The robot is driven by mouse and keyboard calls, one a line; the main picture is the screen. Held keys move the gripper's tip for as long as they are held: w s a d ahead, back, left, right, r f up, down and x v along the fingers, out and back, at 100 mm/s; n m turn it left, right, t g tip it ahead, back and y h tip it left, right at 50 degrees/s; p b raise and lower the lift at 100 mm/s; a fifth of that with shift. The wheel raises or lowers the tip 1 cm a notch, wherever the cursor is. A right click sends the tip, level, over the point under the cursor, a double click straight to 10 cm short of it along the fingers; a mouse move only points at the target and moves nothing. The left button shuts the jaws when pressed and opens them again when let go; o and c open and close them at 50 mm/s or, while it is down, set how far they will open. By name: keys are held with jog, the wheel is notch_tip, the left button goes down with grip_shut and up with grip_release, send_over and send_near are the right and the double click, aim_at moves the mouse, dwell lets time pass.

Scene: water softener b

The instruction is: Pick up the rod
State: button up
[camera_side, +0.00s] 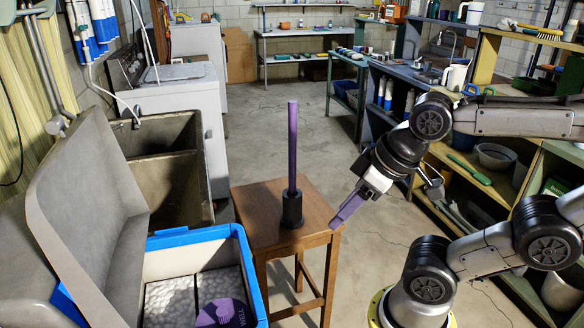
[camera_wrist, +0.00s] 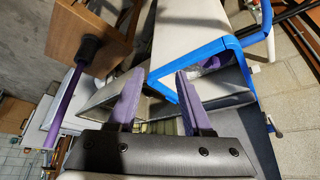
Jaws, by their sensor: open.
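The rod (camera_side: 292,145) is purple and stands upright in a black holder (camera_side: 292,209) on a wooden stool. In the wrist view the rod (camera_wrist: 66,108) shows at the left, with the black holder (camera_wrist: 88,49) above it. My gripper (camera_side: 352,208) has purple fingers and is to the right of the stool, apart from the rod and pointing down and left. In the wrist view my gripper (camera_wrist: 158,98) is open, with nothing between its fingers.
The wooden stool (camera_side: 255,205) stands beside a blue-rimmed tub (camera_side: 180,238) with white pellets and a purple disc marked WELL (camera_side: 222,313). A raised grey lid (camera_side: 85,210) is at the left. Shelves (camera_side: 470,175) stand behind my arm. Open floor lies behind the stool.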

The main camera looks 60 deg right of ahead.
jog(key=shift+o, duration=1.1)
